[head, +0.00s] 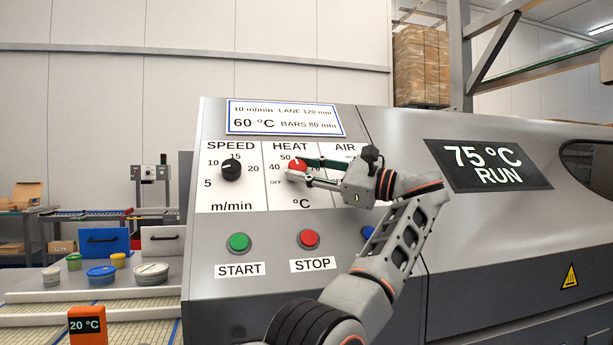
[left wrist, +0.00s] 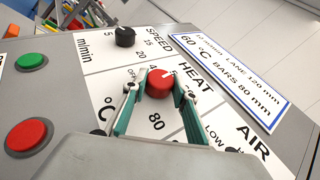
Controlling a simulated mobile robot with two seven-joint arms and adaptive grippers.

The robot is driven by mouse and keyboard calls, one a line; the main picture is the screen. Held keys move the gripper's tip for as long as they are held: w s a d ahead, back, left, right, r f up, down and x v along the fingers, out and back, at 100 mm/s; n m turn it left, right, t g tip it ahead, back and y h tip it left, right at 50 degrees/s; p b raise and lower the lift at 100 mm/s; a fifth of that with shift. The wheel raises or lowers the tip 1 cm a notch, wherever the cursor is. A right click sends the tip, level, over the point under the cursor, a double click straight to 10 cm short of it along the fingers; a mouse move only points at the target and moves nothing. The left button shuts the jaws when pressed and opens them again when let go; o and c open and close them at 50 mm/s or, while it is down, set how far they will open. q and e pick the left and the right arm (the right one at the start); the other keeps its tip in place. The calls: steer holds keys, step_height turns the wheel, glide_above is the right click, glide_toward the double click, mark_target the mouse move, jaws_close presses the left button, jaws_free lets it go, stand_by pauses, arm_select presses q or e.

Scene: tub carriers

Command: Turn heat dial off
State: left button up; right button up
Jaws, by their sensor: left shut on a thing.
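The red HEAT dial (head: 298,171) is on the white panel, between SPEED and AIR. It also shows in the left wrist view (left wrist: 159,84). A white mark shows on its upper part in the head view, near the printed 50; the exact setting is hard to tell. OFF is printed at the dial's lower left. My left gripper (head: 300,170) is shut on the dial, with a green-padded finger on each side of it in the left wrist view (left wrist: 158,92). The fingers hide part of the scale. My right gripper is not in view.
The black SPEED dial (head: 231,169) is left of HEAT. Below are a green START button (head: 239,242), a red STOP button (head: 308,239) and a blue button (head: 368,232) partly behind my arm. A display (head: 487,165) reads 75 °C RUN. Tubs (head: 101,275) stand at the left.

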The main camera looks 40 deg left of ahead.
arm_select(q)
steer(key=shift+a, duration=0.1)
stand_by(0.3)
steer(key=o, duration=1.1)
steer(key=shift+a, duration=0.1)
